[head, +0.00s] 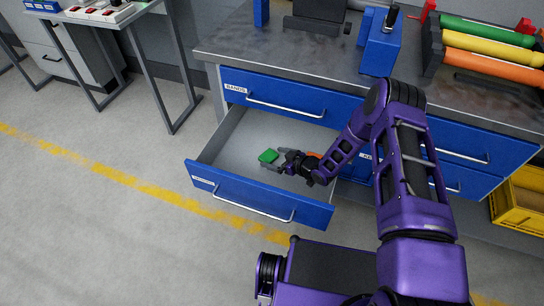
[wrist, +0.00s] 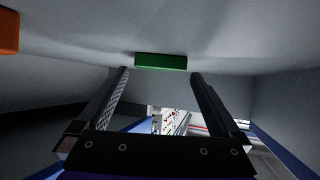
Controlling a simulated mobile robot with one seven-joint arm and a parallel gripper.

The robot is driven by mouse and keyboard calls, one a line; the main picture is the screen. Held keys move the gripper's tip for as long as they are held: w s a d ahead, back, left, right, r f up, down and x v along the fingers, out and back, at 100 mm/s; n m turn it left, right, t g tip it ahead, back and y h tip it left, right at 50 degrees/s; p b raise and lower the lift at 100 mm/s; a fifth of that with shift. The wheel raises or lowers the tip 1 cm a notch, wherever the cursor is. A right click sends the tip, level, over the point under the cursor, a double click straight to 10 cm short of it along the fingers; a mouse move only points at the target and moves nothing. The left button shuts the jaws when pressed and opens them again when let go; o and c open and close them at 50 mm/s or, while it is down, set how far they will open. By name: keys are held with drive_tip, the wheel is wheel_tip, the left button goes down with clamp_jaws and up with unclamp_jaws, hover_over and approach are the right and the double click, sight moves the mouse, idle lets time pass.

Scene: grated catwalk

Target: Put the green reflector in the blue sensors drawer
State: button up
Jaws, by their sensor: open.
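The blue-fronted drawer (head: 260,201) is pulled out, and its label is too small to read. The green reflector (head: 268,155) lies on the drawer's pale grey floor, toward the left part. My gripper (head: 276,161) is inside the drawer, low and pointing left at the reflector. In the wrist view, the green reflector (wrist: 160,61) sits at the fingertips, between their lines. My gripper's fingers (wrist: 160,76) are spread wide, with clear space between them. Whether a finger touches the reflector cannot be told.
An orange piece (head: 313,155) lies in the drawer behind my gripper; it also shows in the wrist view (wrist: 8,32). A shut blue drawer labelled BANDS (head: 290,98) is above. The workbench (head: 290,50) holds a blue block (head: 381,48) and coloured rolls (head: 490,50).

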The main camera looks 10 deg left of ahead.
drive_tip(key=v, duration=0.5)
drive_tip(key=shift+s+d+r+p, duration=0.15)
drive_tip(key=shift+d+r+p, duration=0.1)
drive_tip(key=shift+p, duration=0.1)
